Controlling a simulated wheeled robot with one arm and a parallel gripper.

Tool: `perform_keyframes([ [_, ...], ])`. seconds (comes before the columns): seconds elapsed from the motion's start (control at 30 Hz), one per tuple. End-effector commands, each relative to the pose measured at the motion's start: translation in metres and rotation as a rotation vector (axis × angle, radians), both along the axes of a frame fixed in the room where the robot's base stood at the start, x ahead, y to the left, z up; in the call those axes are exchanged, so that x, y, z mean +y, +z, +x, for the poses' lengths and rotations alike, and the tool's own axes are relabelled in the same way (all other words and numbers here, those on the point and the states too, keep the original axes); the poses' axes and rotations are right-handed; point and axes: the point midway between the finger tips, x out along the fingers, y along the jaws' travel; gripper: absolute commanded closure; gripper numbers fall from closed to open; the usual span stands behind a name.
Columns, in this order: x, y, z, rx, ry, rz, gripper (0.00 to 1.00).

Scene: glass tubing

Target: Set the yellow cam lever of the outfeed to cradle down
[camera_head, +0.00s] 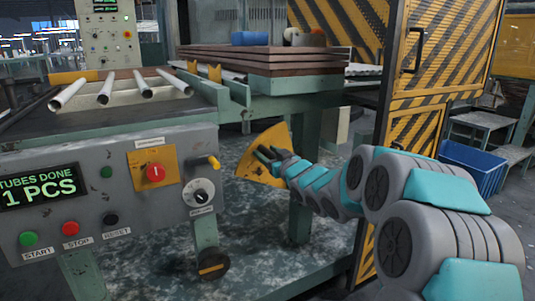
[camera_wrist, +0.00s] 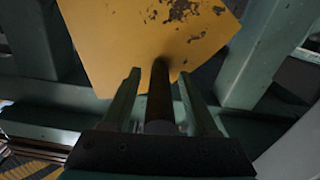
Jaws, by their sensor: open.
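A yellow fan-shaped plate (camera_head: 262,170) hangs below the bench frame in the head view, beside the machine's right end. In the wrist view the worn yellow plate (camera_wrist: 150,35) fills the top middle. My gripper (camera_head: 266,153) reaches this plate from the right, its fingers in front of it. In the wrist view my gripper (camera_wrist: 159,76) is open, with one finger on each side of a dark round bar (camera_wrist: 160,95) that runs toward the plate. Gaps show between bar and fingers. I cannot tell whether this bar is the cam lever's handle, or the lever's setting.
A control panel (camera_head: 110,200) with buttons and a screen stands at the left. Glass tubes (camera_head: 105,88) lie on the bed above it. Green frame legs (camera_head: 300,205) stand close behind my gripper. A yellow-black striped gate (camera_head: 415,95) is behind my arm.

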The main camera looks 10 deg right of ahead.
Motion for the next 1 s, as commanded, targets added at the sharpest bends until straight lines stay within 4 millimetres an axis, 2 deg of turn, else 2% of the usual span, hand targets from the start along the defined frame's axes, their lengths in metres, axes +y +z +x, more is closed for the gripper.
perform_keyframes([
  [0.1, -0.0002, 0.0000, -0.0002, 0.000, 0.000, 0.000, 0.42],
  [0.63, -0.0003, -0.0001, -0.0002, 0.001, 0.000, 0.000, 1.00],
  [1.0, -0.0003, -0.0001, -0.0002, 0.001, -0.001, 0.000, 1.00],
])
